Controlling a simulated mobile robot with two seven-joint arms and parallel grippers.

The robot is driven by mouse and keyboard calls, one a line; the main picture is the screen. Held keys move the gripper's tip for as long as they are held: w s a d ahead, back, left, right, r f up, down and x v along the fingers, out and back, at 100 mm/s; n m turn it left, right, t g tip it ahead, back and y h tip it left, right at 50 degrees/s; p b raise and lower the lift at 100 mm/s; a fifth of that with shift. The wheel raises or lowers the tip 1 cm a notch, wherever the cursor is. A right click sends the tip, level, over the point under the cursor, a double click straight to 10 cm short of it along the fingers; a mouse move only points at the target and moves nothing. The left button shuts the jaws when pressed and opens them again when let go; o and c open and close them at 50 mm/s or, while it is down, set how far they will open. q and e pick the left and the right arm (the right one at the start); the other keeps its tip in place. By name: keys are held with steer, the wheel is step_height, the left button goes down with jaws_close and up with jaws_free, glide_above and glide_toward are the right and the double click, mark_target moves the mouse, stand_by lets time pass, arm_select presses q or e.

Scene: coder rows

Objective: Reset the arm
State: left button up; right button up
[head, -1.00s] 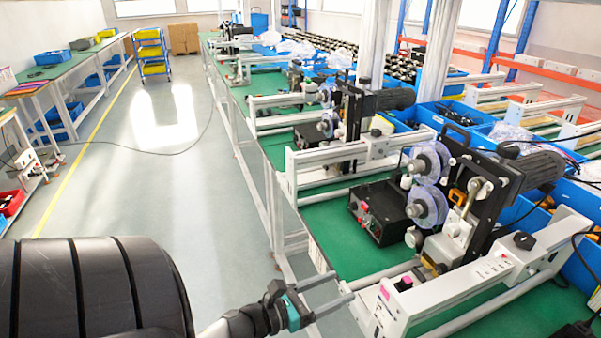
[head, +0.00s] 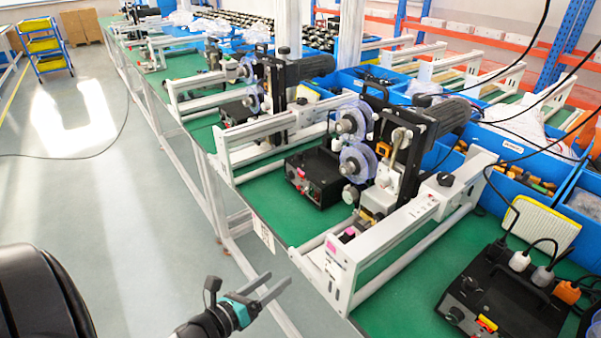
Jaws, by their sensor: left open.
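My left gripper (head: 268,288) shows at the bottom centre of the head view. Its two grey fingers are apart with nothing between them. It is over the floor, just left of the green bench's near edge and the white frame of the nearest machine. The nearest coder machine (head: 397,150), with two clear-rimmed wheels (head: 354,160) and a dark motor, stands on the green bench (head: 285,213). My right gripper is not in view.
A black control box (head: 500,300) with plugs and cables sits at the bottom right. Blue bins (head: 525,150) line the bench's far side. More coder machines stand farther along the row. The floor (head: 110,205) on the left is clear. A cart (head: 45,45) stands far left.

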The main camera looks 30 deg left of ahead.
arm_select(q)
steer(key=s+d+f+n+g+y+b, duration=0.1)
steer(key=s+f+n+g, duration=0.1)
steer(key=s+f+n, duration=0.35)
steer(key=s+d+f+n+g+b, duration=0.1)
steer(key=s+d+f+n+g, duration=0.15)
steer(key=f+n, duration=0.6)
steer(key=s+d+f+n+g+y+b, duration=0.1)
steer(key=s+f+n+g+b, duration=0.2)
steer(key=f, duration=0.7)
steer(key=s+d+f+n+g, duration=0.3)
steer(key=s+f+n, duration=0.3)
steer(key=s, duration=0.4)
steer(key=s+d+f+n+g+b, duration=0.1)
steer(key=s+d+f+n+g, duration=0.3)
steer(key=s, duration=0.5)
step_height(320, 180, down, 3)
steer(key=shift+s+d+f+n, duration=0.15)
steer(key=shift+s+n, duration=0.25)
steer(key=shift+n, duration=0.7)
